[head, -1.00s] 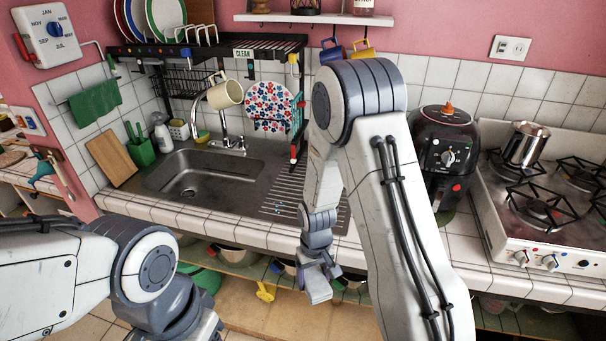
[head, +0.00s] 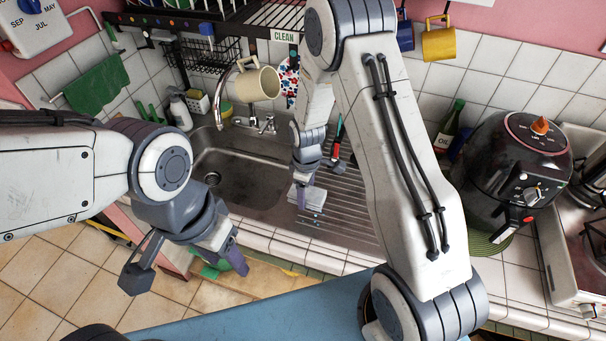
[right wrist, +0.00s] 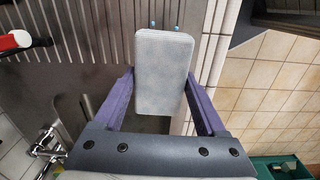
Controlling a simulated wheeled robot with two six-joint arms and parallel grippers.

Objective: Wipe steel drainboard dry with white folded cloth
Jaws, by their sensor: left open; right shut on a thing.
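The steel drainboard (head: 350,222), with its ridges, lies right of the sink; it also shows in the right wrist view (right wrist: 85,45). My right gripper (head: 303,192) is shut on the white folded cloth (head: 313,199), over the drainboard's front left part. In the right wrist view the cloth (right wrist: 163,75) sits between the two purple fingers. I cannot tell whether it touches the steel. Small blue drops (right wrist: 180,24) show just beyond the cloth. My left gripper (head: 187,269) is open and empty, in front of the counter at the lower left.
The sink basin (head: 240,178) is left of the drainboard. A red and black item (head: 337,167) lies at the drainboard's back. A cream mug (head: 254,84) hangs above the sink near the faucet (head: 266,125). A black air fryer (head: 515,170) stands at the right.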

